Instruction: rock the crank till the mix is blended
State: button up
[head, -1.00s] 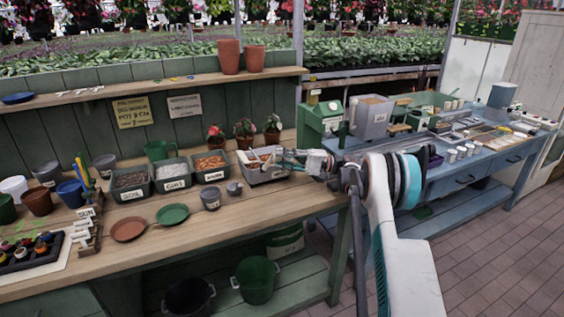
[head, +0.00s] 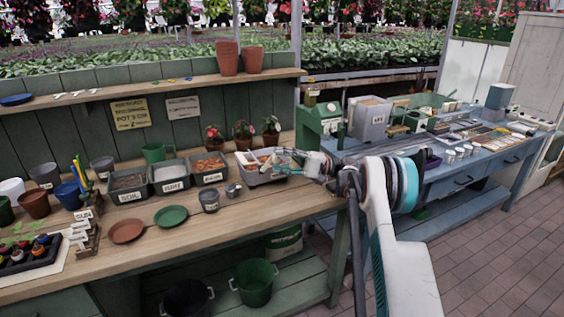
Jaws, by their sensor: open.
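My gripper (head: 276,163) is at the right end of the wooden bench, over the right side of a grey tub (head: 262,178). It is open, but its fingertips are small and partly blend with the tub's contents. Light and orange-brown contents show in the tub. I cannot make out a crank handle for certain; my gripper and wrist cover the tub's right side. I cannot tell whether the fingers touch anything. A green box-shaped machine (head: 318,121) stands on the blue table behind my arm.
Labelled bins of soil (head: 130,196), grit (head: 171,187) and orange-brown pieces (head: 210,178) line the bench left of the tub. A small metal cup (head: 233,190) and a grey pot (head: 209,208) stand in front. The bench's front right is clear.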

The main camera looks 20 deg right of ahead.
jog(key=v, duration=1.2)
jog(key=shift+c, duration=0.6)
